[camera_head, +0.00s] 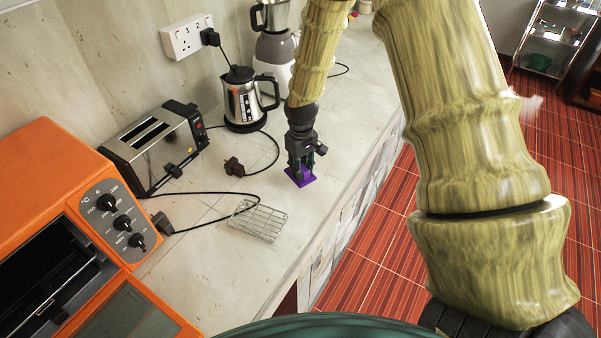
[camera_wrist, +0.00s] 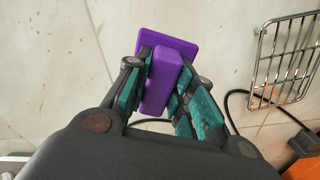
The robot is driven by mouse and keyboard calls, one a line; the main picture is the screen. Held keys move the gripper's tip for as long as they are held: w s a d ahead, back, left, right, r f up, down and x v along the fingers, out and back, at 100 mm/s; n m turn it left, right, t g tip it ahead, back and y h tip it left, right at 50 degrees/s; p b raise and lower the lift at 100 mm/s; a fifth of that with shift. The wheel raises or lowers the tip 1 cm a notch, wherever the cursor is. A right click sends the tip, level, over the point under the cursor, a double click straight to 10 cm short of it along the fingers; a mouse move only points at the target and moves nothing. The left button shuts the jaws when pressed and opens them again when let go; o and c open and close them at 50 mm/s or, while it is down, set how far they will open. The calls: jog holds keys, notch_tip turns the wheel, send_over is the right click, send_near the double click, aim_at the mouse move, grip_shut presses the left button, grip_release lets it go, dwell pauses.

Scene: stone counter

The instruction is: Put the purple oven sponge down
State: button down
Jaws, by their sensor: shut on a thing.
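The purple oven sponge (camera_head: 293,180) is a flat purple pad with a raised purple bar along its middle. My gripper (camera_head: 301,168) points down over the stone counter (camera_head: 200,277) and is shut on the sponge's raised bar. In the wrist view, the sponge (camera_wrist: 163,75) sits between the teal finger pads of my gripper (camera_wrist: 163,92), its flat base on the far side. The sponge is at or just above the counter; I cannot tell whether it touches.
A wire rack (camera_head: 258,221) lies on the counter left of the sponge. Behind are a steel kettle (camera_head: 246,101), a toaster (camera_head: 155,147) and a blender (camera_head: 274,48). A black plug (camera_head: 234,167) and cables lie nearby. An orange oven (camera_head: 55,190) stands at left. The counter's front edge is close on the right.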

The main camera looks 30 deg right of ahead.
jog(key=shift+s, duration=0.15)
jog(key=f+p, duration=0.1)
jog(key=w+f, duration=0.1)
jog(key=f, duration=0.1)
jog(key=shift+w+f+p, duration=0.1)
jog(key=shift+p, duration=0.25)
jog(key=shift+f, duration=0.2)
jog(key=shift+s, duration=0.35)
jog(key=shift+w+f, duration=0.2)
jog(key=shift+f, duration=0.05)
jog(key=c, duration=1.2)
grip_release()
jog(key=shift+s, duration=0.1)
jog(key=shift+r, duration=0.2)
